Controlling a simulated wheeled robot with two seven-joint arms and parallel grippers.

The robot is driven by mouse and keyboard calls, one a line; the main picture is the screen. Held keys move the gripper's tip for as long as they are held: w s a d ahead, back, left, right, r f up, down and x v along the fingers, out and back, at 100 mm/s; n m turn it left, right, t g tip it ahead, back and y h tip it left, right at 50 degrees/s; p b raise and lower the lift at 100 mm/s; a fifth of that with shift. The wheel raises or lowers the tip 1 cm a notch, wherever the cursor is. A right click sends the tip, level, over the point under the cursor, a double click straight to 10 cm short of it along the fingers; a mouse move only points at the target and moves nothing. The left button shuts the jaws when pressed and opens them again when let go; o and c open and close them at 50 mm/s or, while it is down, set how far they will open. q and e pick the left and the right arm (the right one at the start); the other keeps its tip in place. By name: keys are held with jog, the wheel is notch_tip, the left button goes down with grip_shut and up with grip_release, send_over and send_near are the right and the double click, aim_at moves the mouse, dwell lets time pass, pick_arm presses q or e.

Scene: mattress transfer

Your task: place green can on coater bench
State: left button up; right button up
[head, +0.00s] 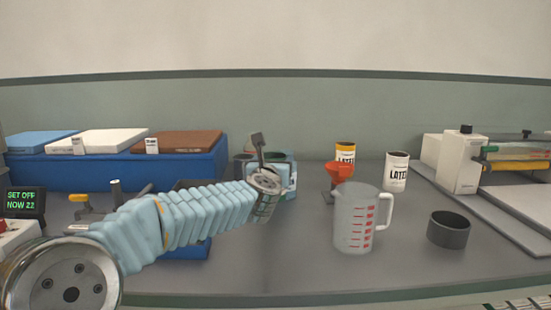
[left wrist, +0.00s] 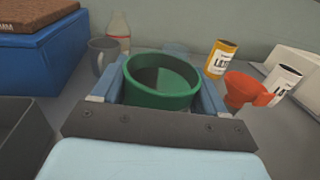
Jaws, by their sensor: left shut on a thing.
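The green can (left wrist: 160,99) is a round, open-topped, dark-inside can, seen from above in the left wrist view. My left gripper (left wrist: 164,76) has a blue finger on each side of it and is shut on it. In the head view the left gripper (head: 283,175) is near the middle of the bench, and the can is mostly hidden behind it. Whether the can touches the bench top is unclear. The coater (head: 461,160) stands at the right, with a white block, a roller bar and a flat grey bed. My right gripper is in neither view.
A clear measuring jug (head: 355,222), a dark open cup (head: 448,230), a red funnel (head: 338,172), a yellow latex can (head: 345,154) and a white latex can (head: 395,171) stand between gripper and coater. A blue block (head: 190,172) with mattress samples lies left.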

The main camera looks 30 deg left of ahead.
pick_arm(q)
jog(key=shift+w+a+f, duration=0.15)
jog(key=shift+a+f, duration=0.05)
jog(key=shift+f, duration=1.55)
jog(key=shift+f, duration=0.1)
jog(key=o, duration=1.7)
jog(key=shift+o, duration=0.2)
jog(key=b+v, duration=0.3)
jog(key=v, duration=0.9)
jog(key=shift+d, duration=0.1)
